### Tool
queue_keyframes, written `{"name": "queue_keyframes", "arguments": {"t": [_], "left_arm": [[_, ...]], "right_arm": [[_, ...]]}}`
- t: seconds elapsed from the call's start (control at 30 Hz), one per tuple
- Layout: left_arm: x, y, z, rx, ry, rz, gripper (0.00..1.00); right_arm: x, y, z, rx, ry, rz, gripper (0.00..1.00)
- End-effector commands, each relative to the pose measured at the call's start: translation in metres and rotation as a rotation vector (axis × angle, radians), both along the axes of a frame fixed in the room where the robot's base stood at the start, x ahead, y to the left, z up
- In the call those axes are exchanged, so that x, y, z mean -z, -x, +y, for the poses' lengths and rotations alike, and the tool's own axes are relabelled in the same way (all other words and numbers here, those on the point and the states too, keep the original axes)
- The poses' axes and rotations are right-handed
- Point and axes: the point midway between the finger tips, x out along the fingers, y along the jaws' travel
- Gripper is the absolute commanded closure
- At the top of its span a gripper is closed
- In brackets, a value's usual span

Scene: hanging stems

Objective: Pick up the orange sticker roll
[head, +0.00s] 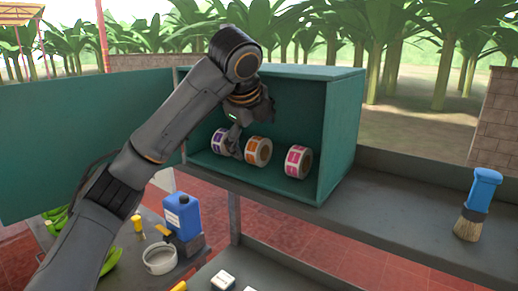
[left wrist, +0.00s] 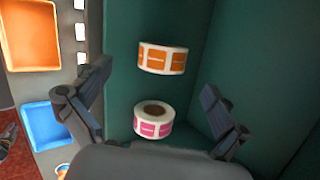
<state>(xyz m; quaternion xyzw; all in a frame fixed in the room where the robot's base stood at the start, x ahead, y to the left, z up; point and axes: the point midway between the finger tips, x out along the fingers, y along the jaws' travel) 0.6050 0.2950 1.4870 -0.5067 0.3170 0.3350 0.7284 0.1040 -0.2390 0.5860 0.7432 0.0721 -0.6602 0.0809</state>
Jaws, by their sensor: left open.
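The orange sticker roll (head: 258,151) stands in the open green cabinet (head: 340,130), between a purple roll (head: 219,142) and a pink roll (head: 298,161). My left gripper (head: 237,134) reaches into the cabinet from above, close to the purple and orange rolls, and partly covers the purple one. In the left wrist view the orange roll (left wrist: 162,58) shows between my two spread fingers (left wrist: 156,80), beyond the tips. The pink roll (left wrist: 153,121) shows lower, closer to the palm. My left gripper is open and holds nothing. My right gripper is not in view.
The cabinet's door (head: 80,140) stands open at the left. The cabinet sits on a grey shelf (head: 400,190), clear up to a blue-handled brush (head: 478,203) at the right. Below are a blue bottle (head: 182,215), a white ring-shaped item (head: 159,259) and green bananas (head: 57,218).

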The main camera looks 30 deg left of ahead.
Motion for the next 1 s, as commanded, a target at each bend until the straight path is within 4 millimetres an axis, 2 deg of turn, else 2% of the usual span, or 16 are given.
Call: {"name": "queue_keyframes", "arguments": {"t": [0.07,0.17,0.4,0.67,0.9,0.97,1.0], "left_arm": [[0.0,-0.01,0.002,0.0,0.002,0.006,0.02],[0.015,-0.018,0.006,-0.002,-0.002,0.009,0.02],[0.039,-0.035,0.01,-0.001,-0.001,0.005,0.02],[0.041,-0.036,0.01,0.001,-0.001,0.001,0.04],[0.041,-0.036,0.01,0.0,-0.001,0.002,0.53],[0.041,-0.036,0.01,0.0,-0.001,0.003,0.65],[0.041,-0.036,0.01,0.0,-0.001,0.002,0.67]], "right_arm": [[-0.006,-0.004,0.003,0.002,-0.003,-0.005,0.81],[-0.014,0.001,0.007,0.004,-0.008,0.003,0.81],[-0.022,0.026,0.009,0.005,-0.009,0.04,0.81],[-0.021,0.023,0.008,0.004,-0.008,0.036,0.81],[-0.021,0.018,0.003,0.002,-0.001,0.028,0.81],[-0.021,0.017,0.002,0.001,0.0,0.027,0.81],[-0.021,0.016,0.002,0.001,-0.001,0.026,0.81]]}}
